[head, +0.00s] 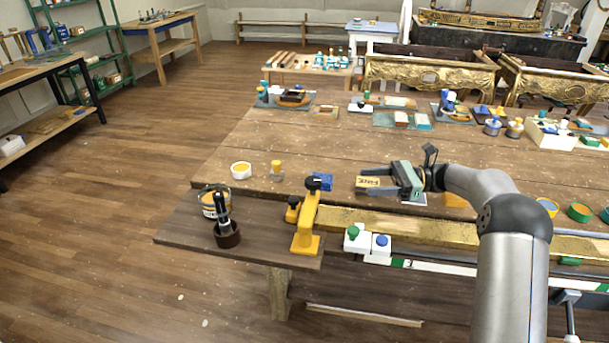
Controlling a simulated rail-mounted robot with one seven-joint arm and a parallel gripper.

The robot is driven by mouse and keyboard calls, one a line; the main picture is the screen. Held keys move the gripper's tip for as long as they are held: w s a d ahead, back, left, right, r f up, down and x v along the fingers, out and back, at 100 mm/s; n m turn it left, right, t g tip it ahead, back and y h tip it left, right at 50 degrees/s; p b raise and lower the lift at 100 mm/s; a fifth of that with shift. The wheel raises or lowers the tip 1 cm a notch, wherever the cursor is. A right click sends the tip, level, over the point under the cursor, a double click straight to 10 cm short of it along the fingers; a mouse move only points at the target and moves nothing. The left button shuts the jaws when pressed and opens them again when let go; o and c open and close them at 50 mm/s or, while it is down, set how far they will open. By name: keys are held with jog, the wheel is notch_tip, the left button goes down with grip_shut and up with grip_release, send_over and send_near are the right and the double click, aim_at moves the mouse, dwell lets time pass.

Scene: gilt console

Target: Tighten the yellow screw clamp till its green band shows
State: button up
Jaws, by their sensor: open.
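The yellow screw clamp (305,228) stands upright at the left end of the long gilt piece (400,223), near the bench's front edge. Its dark knob (313,183) is on top. I see no green band on it at this size. My gripper (376,181) is to the right of the clamp and apart from it, above the bench. Its jaws are open. A small tan block with dark lettering (367,182) shows at the fingers; I cannot tell whether they touch it.
A blue block (322,181) lies just behind the clamp knob.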

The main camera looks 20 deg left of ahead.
aim_at(311, 180)
jog(key=p+x, duration=0.1)
jog(key=x, duration=0.4)
jog(key=p+x, duration=0.1)
jog(key=x, duration=0.4)
jog(key=p+x, duration=0.1)
jog(key=x, duration=0.5)
jog(key=shift+w+a+r+p, duration=0.1)
jog(key=shift+r+p, duration=0.15)
jog(key=shift+p, duration=0.1)
jog(key=shift+s+a+f, duration=0.15)
jog(key=shift+s+a, duration=0.1)
jog(key=shift+a, duration=0.35)
jog(key=c, duration=1)
